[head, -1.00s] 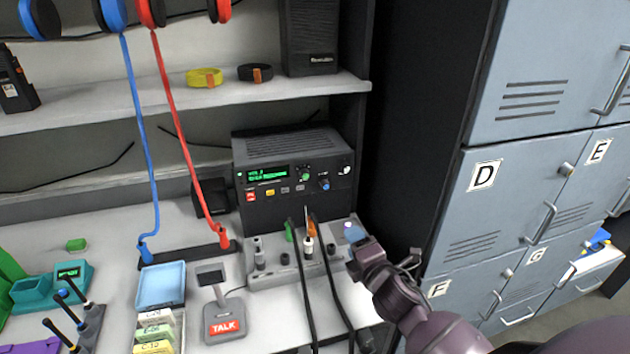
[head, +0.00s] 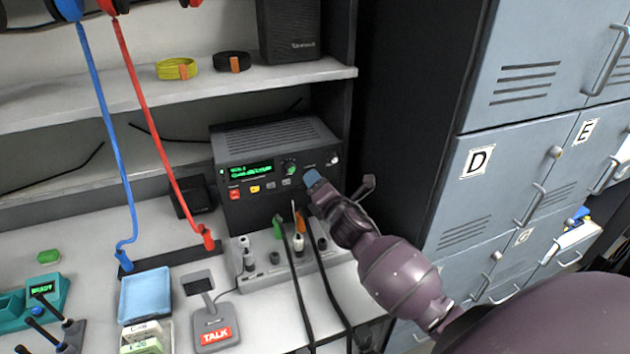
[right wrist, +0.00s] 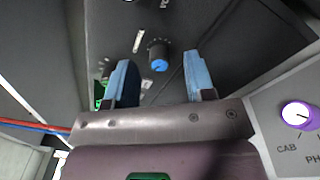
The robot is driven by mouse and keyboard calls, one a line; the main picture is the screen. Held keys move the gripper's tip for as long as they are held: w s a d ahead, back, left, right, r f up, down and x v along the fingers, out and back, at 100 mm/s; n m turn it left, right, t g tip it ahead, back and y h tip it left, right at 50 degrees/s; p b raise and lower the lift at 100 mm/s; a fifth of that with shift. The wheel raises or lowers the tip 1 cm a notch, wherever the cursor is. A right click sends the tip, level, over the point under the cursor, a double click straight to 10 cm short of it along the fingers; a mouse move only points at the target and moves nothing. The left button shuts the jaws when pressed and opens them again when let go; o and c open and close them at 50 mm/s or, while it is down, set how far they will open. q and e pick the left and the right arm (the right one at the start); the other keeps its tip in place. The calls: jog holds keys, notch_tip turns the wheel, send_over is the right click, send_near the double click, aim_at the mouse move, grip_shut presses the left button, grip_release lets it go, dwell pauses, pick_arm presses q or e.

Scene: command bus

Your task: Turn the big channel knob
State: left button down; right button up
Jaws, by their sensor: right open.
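The radio (head: 275,150) stands on the counter under the shelf, with a lit green display and several buttons and knobs on its front. A dark ribbed knob with a blue face (right wrist: 158,57) shows in the right wrist view on the radio's front panel. My right gripper (head: 314,178) is open in front of the radio's right side and hides this knob in the head view. In the right wrist view the knob lies between the two blue fingertips, beyond them; no contact shows. A smaller green-faced knob (head: 291,168) sits left of the gripper. My left gripper is out of view.
A grey jack panel (head: 275,275) with plugs and black cables stands below the radio. A purple-and-white knob (right wrist: 298,113) marked CAB shows in the right wrist view. A TALK microphone (head: 212,315) and blue tray (head: 146,295) are at left. Grey lockers (head: 500,150) stand at right.

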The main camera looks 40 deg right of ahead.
jog(key=shift+w+d, duration=0.2)
jog(key=shift+w, duration=0.7)
grip_shut()
jog(key=shift+m+p, duration=0.5)
jog(key=shift+m, duration=3.9)
jog(key=shift+f, duration=0.1)
